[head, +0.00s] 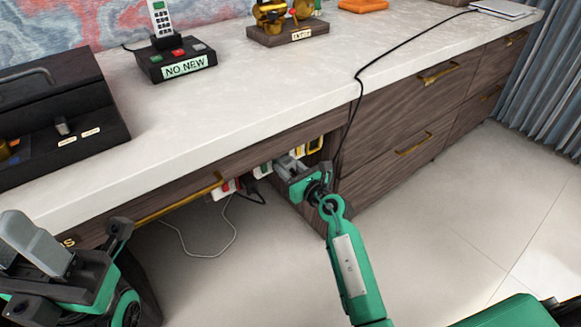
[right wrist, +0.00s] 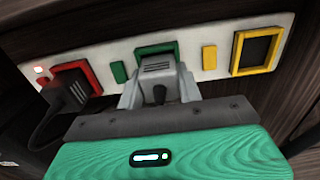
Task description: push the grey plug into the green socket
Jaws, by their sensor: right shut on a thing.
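The grey plug (right wrist: 156,70) is held between the fingers of my right gripper (right wrist: 158,92) in the right wrist view. It is right in front of the green socket (right wrist: 144,48), whose green frame shows along its top edge. The plug covers most of the opening, so I cannot tell how deep it sits. In the head view my right gripper (head: 291,168) reaches under the desk top to the socket strip, and its fingers hide the plug. My left gripper (head: 35,245) is at the lower left, away from the strip; its finger gap is unclear.
The white strip (right wrist: 17,57) also has a red socket (right wrist: 92,75) with a black plug (right wrist: 68,98) at it, and an empty yellow socket (right wrist: 258,50). A red light (right wrist: 40,69) glows. The desk top (head: 270,85) overhangs the strip. A black cable (head: 385,52) hangs beside the drawers.

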